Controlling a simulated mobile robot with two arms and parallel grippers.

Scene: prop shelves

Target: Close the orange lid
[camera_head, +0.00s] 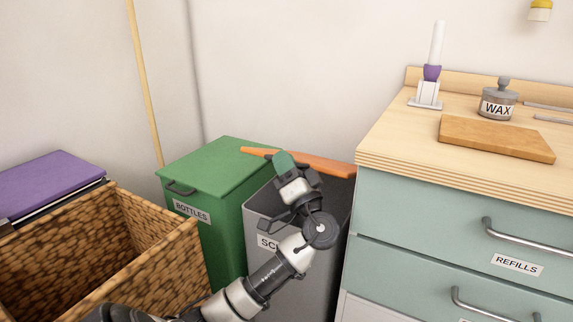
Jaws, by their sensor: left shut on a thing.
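The orange lid (325,166) belongs to the grey bin (255,212), whose label is partly hidden by my arm. The lid shows almost edge-on as a thin slanted strip above the back of the bin. It stands partly open, with the dark inside of the bin showing below it at the right. My left gripper (284,163) is at the lid's left-middle part, shut on the lid, and covers part of it. The exact grip is hidden behind the wrist. My right gripper is not in view.
A green bin (215,165) labelled BOTTLES stands close on the left, its lid shut. A wicker basket (150,225) and a purple lid (50,182) are farther left. A teal drawer cabinet (450,225) with a wooden top stands close on the right.

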